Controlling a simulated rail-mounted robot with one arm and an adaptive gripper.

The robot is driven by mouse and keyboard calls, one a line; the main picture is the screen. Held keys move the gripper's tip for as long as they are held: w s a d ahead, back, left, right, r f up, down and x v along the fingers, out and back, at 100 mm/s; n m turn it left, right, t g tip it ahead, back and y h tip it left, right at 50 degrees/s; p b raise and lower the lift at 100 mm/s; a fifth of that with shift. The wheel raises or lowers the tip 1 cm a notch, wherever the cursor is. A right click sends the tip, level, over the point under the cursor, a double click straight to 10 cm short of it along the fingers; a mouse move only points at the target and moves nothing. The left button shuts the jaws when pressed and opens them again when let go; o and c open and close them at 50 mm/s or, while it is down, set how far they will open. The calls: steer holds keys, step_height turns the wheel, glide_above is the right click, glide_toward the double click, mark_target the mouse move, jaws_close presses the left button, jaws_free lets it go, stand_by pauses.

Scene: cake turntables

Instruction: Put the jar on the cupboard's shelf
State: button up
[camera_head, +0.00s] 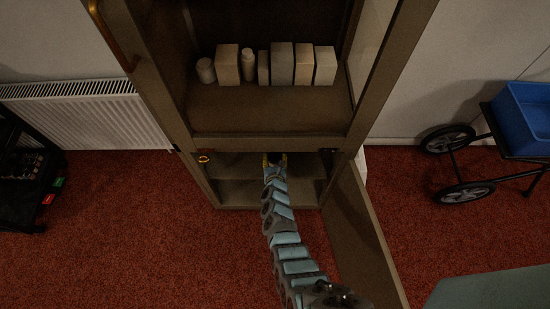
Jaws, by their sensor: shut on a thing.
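The tall brown cupboard (265,127) stands ahead of me, with an open upper compartment and an open lower one. The lower compartment has a shelf (232,168) and a floor below it. My gripper (275,160) reaches into the lower compartment at its top middle, just under the wide middle board. Its yellow fingers are shut on a small dark thing (275,155), apparently the jar. The jar is mostly hidden by my gripper and the board edge, so I cannot tell whether it touches the shelf.
The lower door (362,235) hangs open to the right, close beside my arm. Several pale boxes and containers (282,63) stand in the upper compartment.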

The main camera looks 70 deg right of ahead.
steer(key=shift+f, duration=0.25)
steer(key=o, duration=1.2)
steer(key=shift+r, duration=0.2)
steer(key=shift+a+r, duration=0.1)
steer(key=shift+r, duration=0.05)
steer(key=p+v, duration=0.4)
steer(key=v, duration=0.7)
steer(key=shift+s+a, duration=0.15)
steer(key=shift+a, duration=0.15)
steer(key=shift+r, duration=0.15)
